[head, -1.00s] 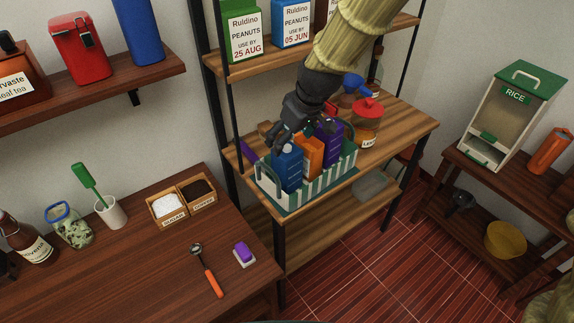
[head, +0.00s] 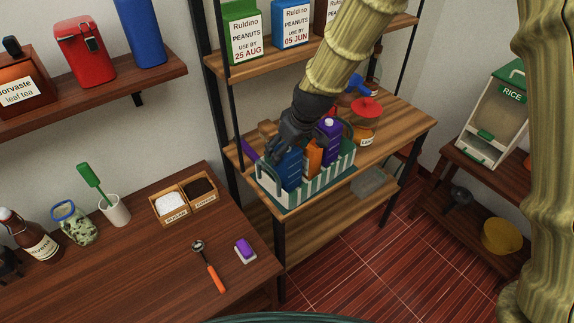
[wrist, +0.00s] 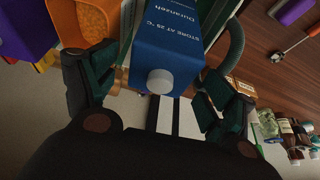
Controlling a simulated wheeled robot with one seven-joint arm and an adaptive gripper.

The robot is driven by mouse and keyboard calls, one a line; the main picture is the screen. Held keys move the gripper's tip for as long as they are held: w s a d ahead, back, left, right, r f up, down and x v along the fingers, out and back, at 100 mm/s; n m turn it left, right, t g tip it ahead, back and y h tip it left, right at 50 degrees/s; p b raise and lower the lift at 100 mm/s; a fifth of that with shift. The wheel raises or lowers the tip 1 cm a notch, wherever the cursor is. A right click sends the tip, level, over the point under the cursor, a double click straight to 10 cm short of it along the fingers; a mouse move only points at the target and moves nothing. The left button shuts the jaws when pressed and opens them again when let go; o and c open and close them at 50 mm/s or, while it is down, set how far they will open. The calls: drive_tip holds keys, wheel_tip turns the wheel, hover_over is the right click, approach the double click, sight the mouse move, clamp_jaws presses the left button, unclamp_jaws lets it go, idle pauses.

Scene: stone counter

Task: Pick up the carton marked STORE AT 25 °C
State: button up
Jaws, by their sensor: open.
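The blue carton (wrist: 168,45) shows the words STORE AT 25 °C in the wrist view, with a white round cap toward my camera. In the head view the blue carton (head: 291,168) stands at the left end of a striped basket (head: 318,183). My gripper (wrist: 155,92) is open, with one finger on each side of the carton's capped end. I cannot tell whether the fingers touch it. In the head view my gripper (head: 281,154) is over the carton and hides part of its top.
An orange carton (head: 313,156) and a purple carton (head: 328,138) stand beside it in the basket. A basket handle (wrist: 234,55) curves close to one finger.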

clamp_jaws()
idle(0.3)
drive_tip(key=shift+r, duration=0.1)
